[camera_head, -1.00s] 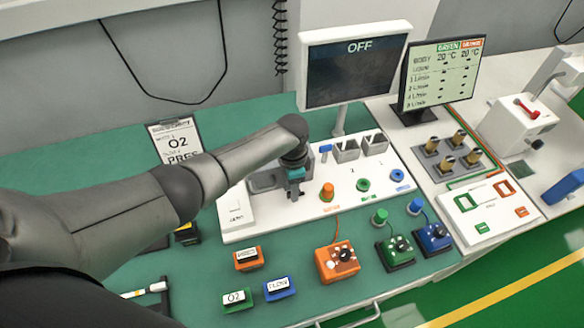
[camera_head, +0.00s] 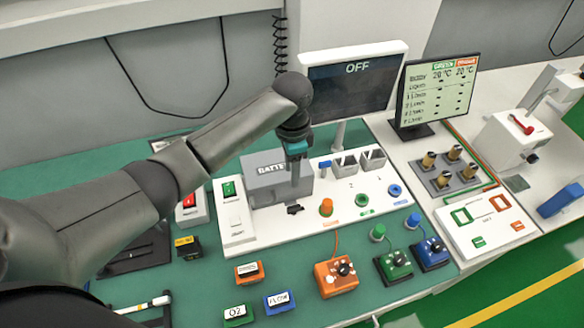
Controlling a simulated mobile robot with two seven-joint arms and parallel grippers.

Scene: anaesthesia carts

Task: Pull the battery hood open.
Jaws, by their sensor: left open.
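The battery hood (camera_head: 265,184) is a grey box with a "BATTE..." label, its end hidden. It sits at the left part of the white panel (camera_head: 238,222), under the "OFF" screen. My left gripper (camera_head: 296,181) points down at the hood's right end and overlaps it in this view. The gripper is open; its fingers are small and partly blend with the grey hood. I cannot tell whether they touch it. A small dark part (camera_head: 295,209) shows on the panel just below the gripper. My right gripper is out of view.
The "OFF" screen (camera_head: 352,85) stands close behind and right of my left gripper. Orange (camera_head: 326,207), green and blue knobs lie to the right on the panel. Control boxes (camera_head: 336,276) and small labelled blocks sit in front.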

